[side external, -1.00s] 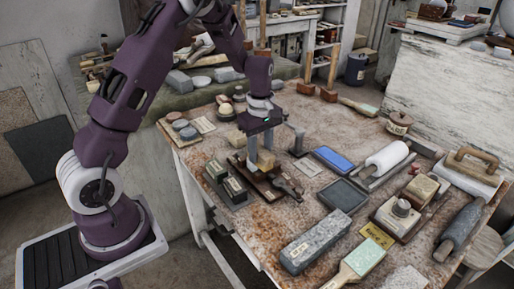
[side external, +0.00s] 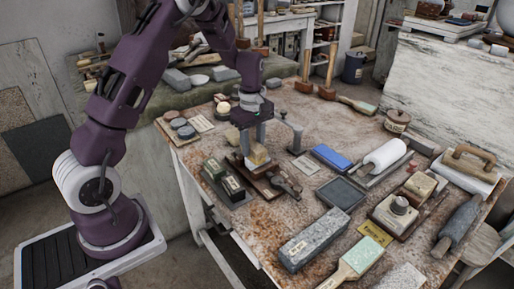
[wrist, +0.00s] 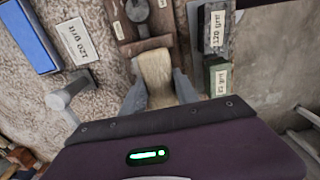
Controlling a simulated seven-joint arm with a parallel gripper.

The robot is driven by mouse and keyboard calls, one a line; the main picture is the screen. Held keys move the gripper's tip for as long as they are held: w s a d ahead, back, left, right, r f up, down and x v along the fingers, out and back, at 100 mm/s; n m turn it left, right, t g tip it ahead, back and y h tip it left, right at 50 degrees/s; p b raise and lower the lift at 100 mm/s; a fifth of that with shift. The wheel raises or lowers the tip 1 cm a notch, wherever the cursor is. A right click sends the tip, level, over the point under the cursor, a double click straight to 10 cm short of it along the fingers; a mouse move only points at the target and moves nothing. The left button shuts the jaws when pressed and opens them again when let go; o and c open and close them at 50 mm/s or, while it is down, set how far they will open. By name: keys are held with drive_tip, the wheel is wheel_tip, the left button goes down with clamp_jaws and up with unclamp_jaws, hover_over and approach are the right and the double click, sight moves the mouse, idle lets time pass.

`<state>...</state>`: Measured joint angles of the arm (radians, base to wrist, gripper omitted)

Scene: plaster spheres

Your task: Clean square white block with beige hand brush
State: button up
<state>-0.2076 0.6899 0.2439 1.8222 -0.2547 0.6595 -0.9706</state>
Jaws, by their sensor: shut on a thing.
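My gripper (side external: 256,150) is shut on the beige hand brush (side external: 258,155). In the wrist view the brush (wrist: 155,74) sits between the two grey fingers (wrist: 158,90), over the end of a brown wooden board (wrist: 138,20). I cannot tell whether the brush still touches the board. A pale, squarish block (side external: 386,214) with a round grey piece on top stands at the right of the table, well away from my gripper. It looks like the square white block; it is not in the wrist view.
Dark and green grit blocks (side external: 224,180) stand close left of the brush. A blue block (side external: 331,157), a grey slab (side external: 341,193), a white roller (side external: 385,156) and a long grey stone (side external: 315,240) lie between the gripper and the table's right side. A grey upright post (side external: 291,133) stands near the gripper.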

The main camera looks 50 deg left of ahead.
drive_tip(key=shift+a, duration=0.15)
drive_tip(key=shift+d+r, duration=0.75)
drive_tip(key=shift+d, duration=0.35)
drive_tip(key=shift+w+f, duration=0.15)
drive_tip(key=shift+w, duration=1.05)
drive_tip(key=shift+f, duration=0.6)
